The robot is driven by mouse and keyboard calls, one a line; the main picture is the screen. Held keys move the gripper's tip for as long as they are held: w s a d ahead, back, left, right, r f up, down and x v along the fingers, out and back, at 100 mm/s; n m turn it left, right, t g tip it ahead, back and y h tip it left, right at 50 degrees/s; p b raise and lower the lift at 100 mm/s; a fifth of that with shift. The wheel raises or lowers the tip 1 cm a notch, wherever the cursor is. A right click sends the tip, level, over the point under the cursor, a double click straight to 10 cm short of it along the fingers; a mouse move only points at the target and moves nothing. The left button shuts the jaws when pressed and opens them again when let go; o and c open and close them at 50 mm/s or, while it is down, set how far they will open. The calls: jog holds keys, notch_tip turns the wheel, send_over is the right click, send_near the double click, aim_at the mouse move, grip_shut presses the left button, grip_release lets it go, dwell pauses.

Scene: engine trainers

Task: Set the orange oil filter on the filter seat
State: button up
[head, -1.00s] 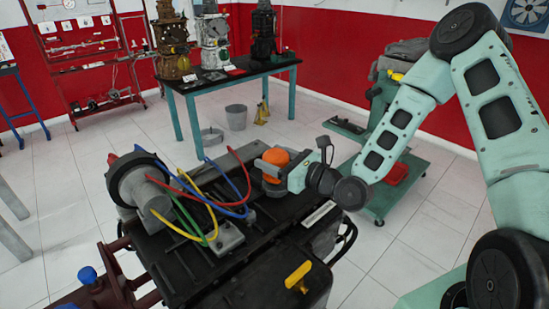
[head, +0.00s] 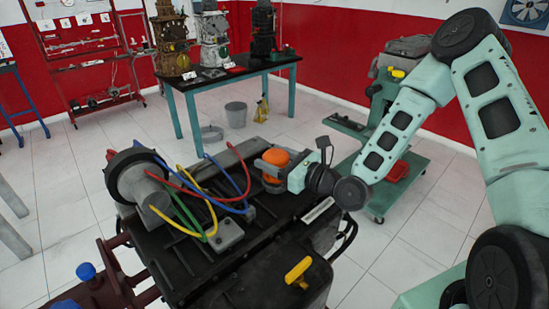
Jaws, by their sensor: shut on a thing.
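The orange oil filter (head: 276,155) is upright at the far right part of the dark engine's top (head: 265,232) in the head view. My gripper (head: 271,168) reaches in from the right and is shut around the filter's side. Orange shows above and a little below the dark fingers.
A grey cylinder with red, blue, yellow and green cables (head: 205,195) stands left of the filter. A yellow handle (head: 298,272) sticks up at the front. A table with engine parts (head: 230,73) and a green wheeled stand (head: 385,190) are behind.

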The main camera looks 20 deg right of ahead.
aim_at(287, 163)
jog(key=shift+f, duration=0.2)
jog(key=o, duration=1.3)
jog(key=shift+s+d, duration=0.15)
jog(key=shift+s, duration=0.05)
jog(key=v, duration=0.6)
jog(key=shift+r, duration=0.25)
jog(key=s+p, duration=0.1)
jog(key=p, duration=0.1)
jog(key=shift+d+r+p, duration=0.1)
jog(key=shift+d+p, duration=0.25)
jog(key=shift+d, duration=0.05)
jog(key=p+v, duration=0.6)
jog(key=v, duration=0.3)
jog(key=shift+s+f, duration=0.3)
jog(key=shift+f, duration=0.05)
